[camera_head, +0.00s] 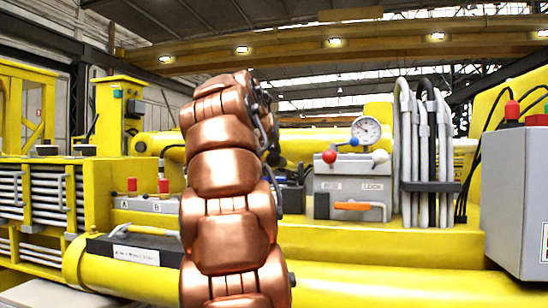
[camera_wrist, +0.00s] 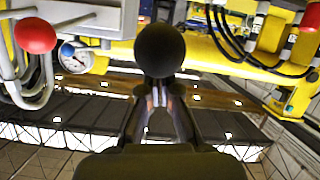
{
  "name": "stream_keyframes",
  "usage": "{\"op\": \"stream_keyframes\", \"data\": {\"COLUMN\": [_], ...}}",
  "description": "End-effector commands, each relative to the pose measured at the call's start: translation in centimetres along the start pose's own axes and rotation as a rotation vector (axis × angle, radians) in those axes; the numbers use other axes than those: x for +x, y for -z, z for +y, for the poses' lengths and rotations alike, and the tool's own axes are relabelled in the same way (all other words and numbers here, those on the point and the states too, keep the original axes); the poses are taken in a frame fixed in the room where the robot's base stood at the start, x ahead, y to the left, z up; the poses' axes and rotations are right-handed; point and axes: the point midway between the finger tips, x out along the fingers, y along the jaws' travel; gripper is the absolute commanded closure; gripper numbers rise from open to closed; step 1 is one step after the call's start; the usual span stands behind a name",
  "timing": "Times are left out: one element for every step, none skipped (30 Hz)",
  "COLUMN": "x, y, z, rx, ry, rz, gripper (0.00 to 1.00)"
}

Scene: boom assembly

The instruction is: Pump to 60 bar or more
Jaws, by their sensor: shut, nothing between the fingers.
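The pressure gauge (camera_head: 366,130) has a white dial and stands above a grey valve block (camera_head: 340,182); its reading is too small to tell. The gauge also shows at the upper left of the wrist view (camera_wrist: 76,58). Red (camera_head: 329,156), blue (camera_head: 353,142) and white (camera_head: 380,156) ball knobs sit on the block. In the wrist view a black ball knob (camera_wrist: 160,50) lies straight before my gripper (camera_wrist: 159,94), overlapping its fingertips. I cannot tell whether they touch. My gripper is shut with nothing between its fingers. My copper arm hides the gripper in the head view.
An orange-handled lever (camera_head: 358,206) is on the block's front. Grey hoses (camera_head: 428,150) rise to its right, and a grey cabinet (camera_head: 515,200) stands farther right. Red-capped parts (camera_head: 148,186) are left of my arm. A yellow boom (camera_head: 350,288) runs across the front.

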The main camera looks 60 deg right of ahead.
Motion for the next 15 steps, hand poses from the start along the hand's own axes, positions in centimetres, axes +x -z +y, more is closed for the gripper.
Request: {"op": "stream_keyframes", "data": {"x": [0.4,0.4,0.5,0.5,0.6,0.7,0.8,0.8,0.9,1.0,1.0,1.1,1.1,1.2,1.3], "y": [-1.4,-1.6,-1.9,-2.2,-2.4,-2.8,-3.1,-3.4,-3.8,-4.0,-4.3,-4.6,-4.9,-5.1,-5.5], "z": [-0.3,-0.3,-0.4,-0.5,-0.5,-0.6,-0.7,-0.7,-0.8,-0.8,-0.9,-0.9,-1.0,-1.0,-1.1], "rx": [0.0,0.001,0.001,0.001,0.001,0.001,0.002,0.003,0.003,0.004,0.004,0.004,0.005,0.005,0.006], "ry": [-0.002,-0.004,-0.007,-0.009,-0.01,-0.013,-0.014,-0.016,-0.018,-0.019,-0.021,-0.024,-0.026,-0.028,-0.03], "rz": [0.012,0.021,0.034,0.044,0.053,0.063,0.07,0.078,0.09,0.1,0.11,0.123,0.131,0.14,0.152], "gripper": [1.0,1.0,1.0,1.0,1.0,1.0,1.0,1.0,1.0,1.0,1.0,1.0,1.0,1.0,1.0]}}
